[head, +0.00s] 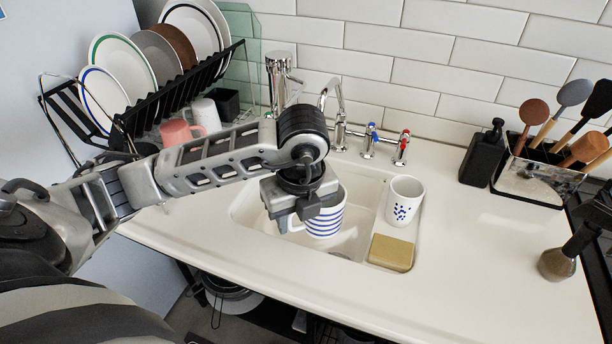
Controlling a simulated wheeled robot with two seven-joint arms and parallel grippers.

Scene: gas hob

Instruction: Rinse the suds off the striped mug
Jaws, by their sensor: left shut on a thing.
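The striped mug (325,221) is white with blue stripes. It is over the basin of the white sink (257,243). My left gripper (303,214) is shut on it at its left side, and the gripper hides part of its rim and handle side. I cannot make out suds on the mug. The tap (336,95) stands behind the sink, its spout above and behind the mug. No stream of water is clear to see. The blue tap handle (370,135) and red tap handle (402,147) are to its right. My right gripper is out of view.
A white mug with blue dots (404,199) and a yellow sponge (391,253) sit at the sink's right side. A plate rack (180,90) stands at the left. A utensil holder (540,178) and black bottle (483,155) stand right.

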